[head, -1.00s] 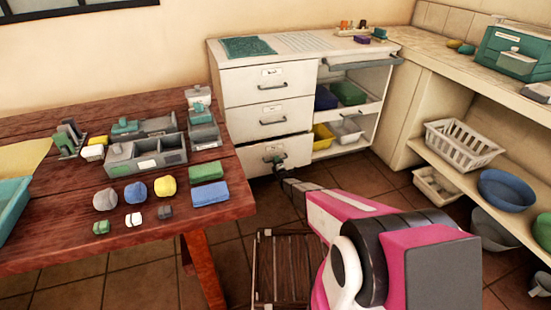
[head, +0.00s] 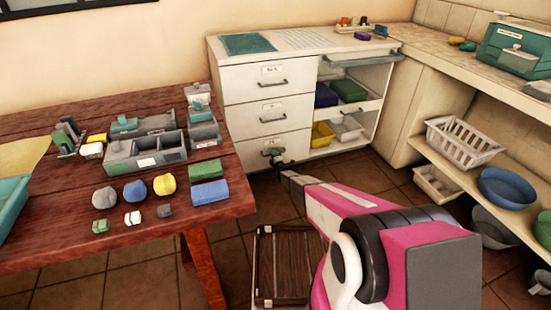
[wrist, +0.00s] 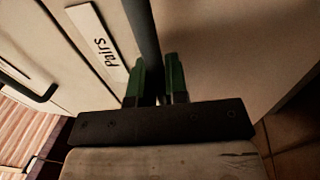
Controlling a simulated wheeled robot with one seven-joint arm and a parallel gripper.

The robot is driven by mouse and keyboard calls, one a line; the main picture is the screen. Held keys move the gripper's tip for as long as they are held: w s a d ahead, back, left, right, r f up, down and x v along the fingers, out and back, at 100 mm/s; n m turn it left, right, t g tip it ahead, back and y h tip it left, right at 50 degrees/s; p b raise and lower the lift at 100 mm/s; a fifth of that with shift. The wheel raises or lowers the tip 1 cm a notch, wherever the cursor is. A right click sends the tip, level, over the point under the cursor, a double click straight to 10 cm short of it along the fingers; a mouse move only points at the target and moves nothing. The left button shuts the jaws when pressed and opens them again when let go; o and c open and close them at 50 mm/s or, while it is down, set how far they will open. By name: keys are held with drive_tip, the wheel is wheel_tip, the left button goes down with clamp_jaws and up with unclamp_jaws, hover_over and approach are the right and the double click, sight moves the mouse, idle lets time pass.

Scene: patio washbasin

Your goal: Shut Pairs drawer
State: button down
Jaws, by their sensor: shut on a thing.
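The Pairs drawer (head: 248,158) is the bottom drawer of the white cabinet. Its front looks about flush with the drawers above in the head view. In the wrist view its front carries a white label reading "Pairs" (wrist: 97,40), with the dark bar handle (wrist: 143,30) beside it. My gripper (head: 275,157) is at this handle. In the wrist view its green fingers (wrist: 158,80) are shut on the handle. Part of the drawer front is hidden by the table and the gripper.
Two more closed drawers (head: 268,80) sit above. Open shelves with bins (head: 322,135) are to their right. A wooden table (head: 215,208) with several blocks and trays stands close on the left. Tiled floor (head: 375,175) is clear by the cabinet.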

drive_tip(key=c, duration=1.1)
unclamp_jaws()
drive_tip(key=shift+w+a, duration=0.1)
drive_tip(key=shift+w, duration=0.15)
drive_tip(key=shift+c, duration=0.2)
drive_tip(key=shift+s, duration=0.15)
drive_tip(key=v, duration=1)
drive_tip(key=shift+s, duration=0.25)
